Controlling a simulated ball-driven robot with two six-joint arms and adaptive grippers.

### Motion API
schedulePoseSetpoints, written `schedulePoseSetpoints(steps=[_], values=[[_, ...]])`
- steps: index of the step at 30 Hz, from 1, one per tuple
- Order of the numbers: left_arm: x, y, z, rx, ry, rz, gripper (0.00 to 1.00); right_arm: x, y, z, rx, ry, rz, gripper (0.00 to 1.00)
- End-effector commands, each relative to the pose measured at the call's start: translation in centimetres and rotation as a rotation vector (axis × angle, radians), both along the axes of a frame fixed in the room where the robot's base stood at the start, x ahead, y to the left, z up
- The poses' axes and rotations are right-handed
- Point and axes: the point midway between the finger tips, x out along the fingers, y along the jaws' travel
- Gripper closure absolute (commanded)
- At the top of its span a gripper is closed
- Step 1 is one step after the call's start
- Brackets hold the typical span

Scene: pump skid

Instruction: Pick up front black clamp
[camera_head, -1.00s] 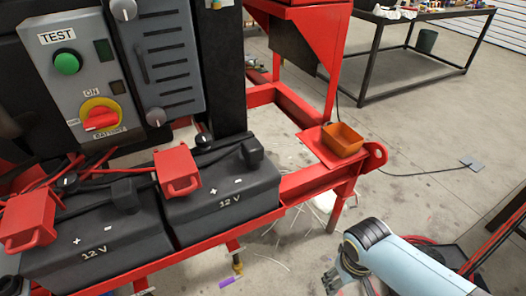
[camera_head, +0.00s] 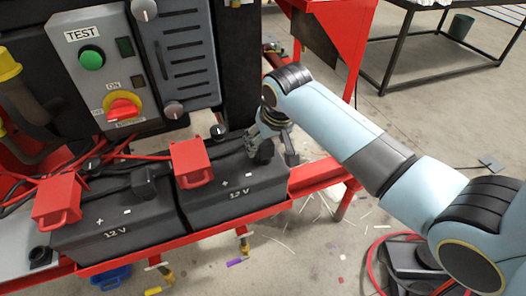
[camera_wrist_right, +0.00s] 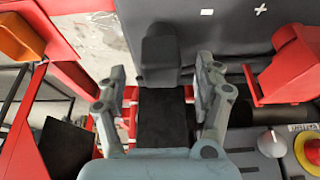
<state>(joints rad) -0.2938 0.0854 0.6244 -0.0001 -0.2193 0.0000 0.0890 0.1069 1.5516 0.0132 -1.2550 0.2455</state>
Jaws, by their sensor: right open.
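The black clamp (camera_head: 263,154) sits on the terminal of the right-hand 12 V battery (camera_head: 235,195), partly hidden by my right gripper in the head view. My right gripper (camera_head: 276,150) is open and comes down over this clamp from the right. In the right wrist view, the clamp (camera_wrist_right: 160,52) lies between the two open fingers of the gripper (camera_wrist_right: 162,76), with gaps on both sides. A second black clamp (camera_head: 144,182) sits on the left-hand battery (camera_head: 115,225). My left gripper is not in view.
Red clamps (camera_head: 191,163) (camera_head: 58,200) sit on the batteries, with one (camera_wrist_right: 291,66) right of the gripper in the wrist view. The grey control panel (camera_head: 95,75) stands behind. An orange bin (camera_wrist_right: 20,38) rests on the red frame (camera_wrist_right: 75,50).

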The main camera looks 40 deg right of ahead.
Motion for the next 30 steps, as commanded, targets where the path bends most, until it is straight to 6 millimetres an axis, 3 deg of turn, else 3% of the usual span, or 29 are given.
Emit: schedulePoseSetpoints(steps=[11,20,30], values=[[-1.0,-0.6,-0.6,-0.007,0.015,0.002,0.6,1.6,-0.3,-4.7,0.0,0.0,0.0,0.31],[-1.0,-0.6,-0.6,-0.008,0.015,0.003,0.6,1.8,-0.3,-5.0,0.0,-0.001,0.0,0.31],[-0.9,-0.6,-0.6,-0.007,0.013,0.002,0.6,1.8,-0.3,-5.0,0.0,-0.001,0.0,0.75]])
